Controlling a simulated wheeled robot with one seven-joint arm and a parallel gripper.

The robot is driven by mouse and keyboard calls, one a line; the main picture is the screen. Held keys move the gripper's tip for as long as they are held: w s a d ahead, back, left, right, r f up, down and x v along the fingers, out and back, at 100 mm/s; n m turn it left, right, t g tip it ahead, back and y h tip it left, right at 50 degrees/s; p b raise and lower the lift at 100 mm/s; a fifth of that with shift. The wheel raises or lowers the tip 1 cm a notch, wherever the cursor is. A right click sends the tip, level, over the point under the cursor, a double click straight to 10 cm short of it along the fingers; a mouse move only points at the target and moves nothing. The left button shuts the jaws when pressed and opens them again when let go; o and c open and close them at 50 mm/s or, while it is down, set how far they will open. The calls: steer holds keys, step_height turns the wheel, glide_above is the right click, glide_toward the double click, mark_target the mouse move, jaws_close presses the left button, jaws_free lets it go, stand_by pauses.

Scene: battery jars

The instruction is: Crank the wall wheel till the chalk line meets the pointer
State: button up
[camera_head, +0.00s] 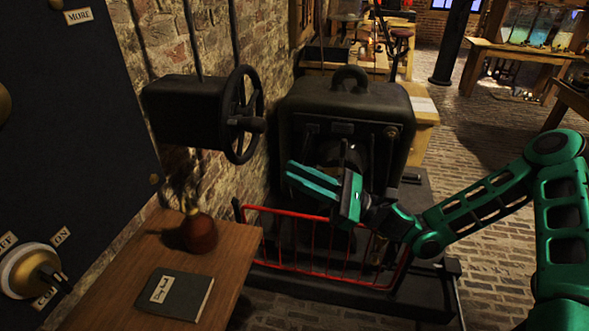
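The dark wall wheel (238,114) is a spoked wheel on the right end of a black box (185,112) on the brick wall, seen nearly edge-on. I cannot make out a chalk line or a pointer. My gripper (292,174) is right of and below the wheel, clear of it, with its teal fingers pointing left. I see nothing held.
A black domed machine (300,110) stands behind my gripper, with a red rail (300,268) below. A wooden table (130,262) at lower left holds a reddish-brown pot (200,234) and a dark book (185,296). A dark panel (80,130) with labels is at left.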

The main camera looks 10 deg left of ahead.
steer(key=o, duration=0.5)
steer(key=shift+s, duration=0.1)
steer(key=shift+o, duration=0.3)
steer(key=shift+s+a+r+h, duration=0.1)
steer(key=shift+s+a+h, duration=0.2)
steer(key=shift+h, duration=0.3)
steer(key=m+t+h, duration=0.4)
steer(key=h, duration=0.1)
glide_toward(266, 127)
steer(key=x, duration=1.2)
steer(key=shift+a, duration=0.2)
jaws_close()
steer(key=shift+w, duration=0.1)
